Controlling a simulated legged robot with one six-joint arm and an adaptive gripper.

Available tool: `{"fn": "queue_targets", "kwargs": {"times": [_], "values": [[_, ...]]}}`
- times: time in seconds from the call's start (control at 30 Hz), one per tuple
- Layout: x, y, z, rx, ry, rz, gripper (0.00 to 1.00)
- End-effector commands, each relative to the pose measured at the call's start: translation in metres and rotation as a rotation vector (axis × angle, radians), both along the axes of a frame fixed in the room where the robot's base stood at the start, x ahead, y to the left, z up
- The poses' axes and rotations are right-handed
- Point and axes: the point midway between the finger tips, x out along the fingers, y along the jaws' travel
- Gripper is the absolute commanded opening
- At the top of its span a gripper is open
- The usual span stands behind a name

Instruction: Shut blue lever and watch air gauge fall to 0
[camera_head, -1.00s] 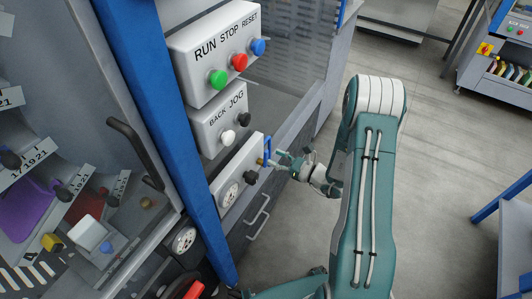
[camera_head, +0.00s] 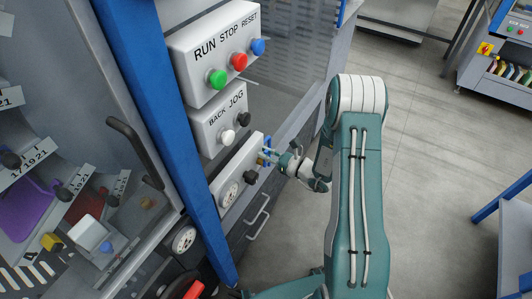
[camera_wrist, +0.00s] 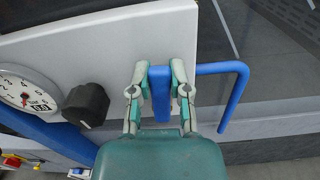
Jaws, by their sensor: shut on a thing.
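The blue lever (camera_wrist: 161,100) is on the light panel's right part; in the wrist view one upright blue length lies between my fingers. A bent blue bar (camera_wrist: 238,92) extends to the right past the right finger; I cannot tell exactly how it joins the lever. My gripper (camera_wrist: 160,72) is shut on the lever, one finger on each side. In the head view my gripper (camera_head: 268,155) is at the panel's right end, partly hiding the lever. The round white air gauge (camera_wrist: 28,91) is left of it, cut by the frame edge; its reading is unclear.
A black knob (camera_wrist: 86,104) sits between gauge and gripper. Above are the BACK/JOG box (camera_head: 220,122) and the RUN/STOP/RESET box (camera_head: 215,55). A blue post (camera_head: 160,130) stands left. Open floor (camera_head: 430,150) lies right of my arm.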

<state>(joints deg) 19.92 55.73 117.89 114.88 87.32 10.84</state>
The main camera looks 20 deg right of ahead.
Motion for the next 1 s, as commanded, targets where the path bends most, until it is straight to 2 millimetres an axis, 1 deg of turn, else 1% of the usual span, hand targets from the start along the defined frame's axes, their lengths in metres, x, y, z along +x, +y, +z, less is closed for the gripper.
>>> {"fn": "queue_targets", "kwargs": {"times": [0.23, 0.5, 0.53, 0.57, 0.6, 1.0], "values": [[-0.0023, 0.0032, 0.0000, -0.070, -0.069, -0.002, 0.00], [-0.0025, 0.0035, 0.0001, -0.076, -0.074, -0.002, 0.00], [-0.0025, 0.0035, 0.0001, -0.076, -0.074, -0.002, 0.29], [-0.0026, 0.0034, 0.0001, -0.076, -0.074, -0.002, 0.42], [-0.0026, 0.0034, 0.0001, -0.075, -0.073, -0.002, 0.60], [-0.0044, 0.0020, 0.0004, -0.074, -0.073, -0.002, 0.60]]}}
